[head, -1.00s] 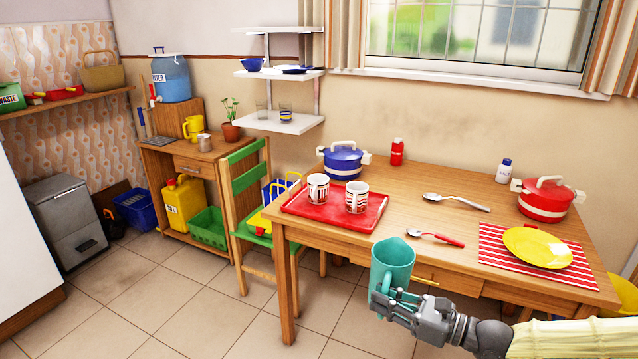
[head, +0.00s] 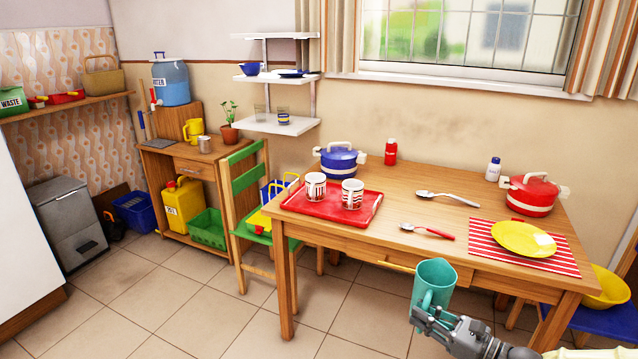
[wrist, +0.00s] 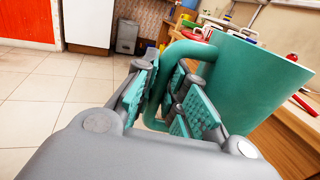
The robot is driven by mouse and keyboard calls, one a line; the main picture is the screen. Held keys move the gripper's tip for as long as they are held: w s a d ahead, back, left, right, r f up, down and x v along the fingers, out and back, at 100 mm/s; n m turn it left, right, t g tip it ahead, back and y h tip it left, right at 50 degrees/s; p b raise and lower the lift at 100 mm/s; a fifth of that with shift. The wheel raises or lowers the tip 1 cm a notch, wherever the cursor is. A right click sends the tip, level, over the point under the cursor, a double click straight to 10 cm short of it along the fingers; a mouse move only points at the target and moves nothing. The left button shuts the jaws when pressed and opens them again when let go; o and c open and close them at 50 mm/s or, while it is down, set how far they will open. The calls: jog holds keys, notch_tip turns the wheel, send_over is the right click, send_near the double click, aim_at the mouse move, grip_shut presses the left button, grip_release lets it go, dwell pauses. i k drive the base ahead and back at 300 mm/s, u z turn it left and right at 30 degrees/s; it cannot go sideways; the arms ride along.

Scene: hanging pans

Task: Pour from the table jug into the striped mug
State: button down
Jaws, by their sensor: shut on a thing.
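The teal jug (head: 434,284) is held upright by its handle in my gripper (head: 428,314), in front of the table's front edge and lower than its top. The wrist view shows my gripper (wrist: 178,100) shut on the handle, with the jug body (wrist: 245,85) to the right. Its contents are hidden. Two white mugs with red and dark markings, a left mug (head: 316,186) and a right mug (head: 352,194), stand upright on the red tray (head: 300,210). The right one seems banded, but the patterns are too small to tell surely.
The wooden table (head: 395,190) also bears a blue pot (head: 338,163), a red pot (head: 531,198), two spoons, two small bottles and a yellow plate (head: 523,238) on a striped mat. A green chair (head: 245,185) stands at its left. Bare tabletop lies right of the tray.

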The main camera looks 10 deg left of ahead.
aim_at(316, 182)
jog(key=k, duration=0.3)
jog(key=u, duration=0.95)
jog(key=i, duration=0.75)
jog(key=z, duration=0.4)
